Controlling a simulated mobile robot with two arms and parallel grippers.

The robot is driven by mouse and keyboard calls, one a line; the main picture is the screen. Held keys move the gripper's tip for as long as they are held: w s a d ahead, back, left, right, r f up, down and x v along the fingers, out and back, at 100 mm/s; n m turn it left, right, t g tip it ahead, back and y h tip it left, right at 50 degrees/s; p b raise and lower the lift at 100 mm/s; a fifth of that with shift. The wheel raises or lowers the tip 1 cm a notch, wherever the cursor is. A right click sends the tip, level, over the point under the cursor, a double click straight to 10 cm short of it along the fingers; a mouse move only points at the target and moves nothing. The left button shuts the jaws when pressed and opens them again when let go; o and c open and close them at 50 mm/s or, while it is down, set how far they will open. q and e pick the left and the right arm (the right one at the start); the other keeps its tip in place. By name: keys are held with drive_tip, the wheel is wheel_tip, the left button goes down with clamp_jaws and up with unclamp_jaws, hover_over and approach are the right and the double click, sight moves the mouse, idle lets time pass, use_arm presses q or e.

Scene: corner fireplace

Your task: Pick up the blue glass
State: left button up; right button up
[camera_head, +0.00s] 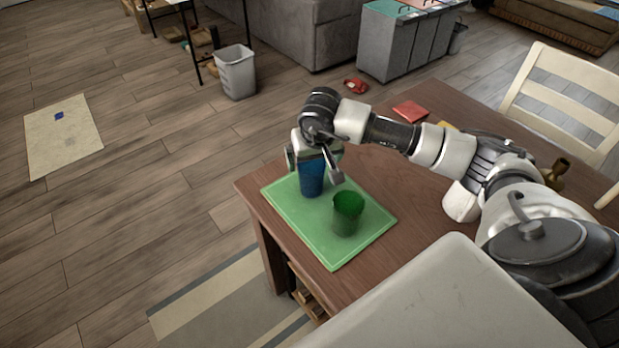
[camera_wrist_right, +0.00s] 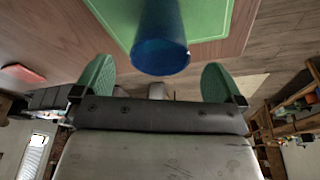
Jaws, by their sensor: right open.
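The blue glass (camera_head: 312,178) stands upright on the green mat (camera_head: 334,260) on the wooden table, beside a green glass (camera_head: 348,212). My right gripper (camera_head: 314,168) is at the upper part of the blue glass, and part of the glass is hidden behind it. In the right wrist view the blue glass (camera_wrist_right: 161,45) lies between the two green finger pads of my open right gripper (camera_wrist_right: 160,82). A gap shows on each side of the glass. My left gripper is not in either view.
The wooden table (camera_head: 440,105) carries a red item (camera_head: 410,111) further back. A white chair (camera_head: 566,100) stands at the right. A grey bin (camera_head: 237,72) is on the floor beyond the table. The floor to the left is mostly clear.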

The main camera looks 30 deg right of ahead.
sight(311, 168)
drive_tip(key=shift+w+p+x, duration=0.15)
drive_tip(key=shift+p+x, duration=0.15)
drive_tip(key=shift+x, duration=1.3)
drive_tip(key=shift+w+p+x, duration=0.15)
drive_tip(key=shift+p+x, duration=0.1)
drive_tip(key=shift+x, duration=1.35)
drive_tip(key=shift+r, duration=0.1)
drive_tip(key=shift+c, duration=0.5)
drive_tip(key=c, duration=1)
drive_tip(key=shift+r, duration=0.1)
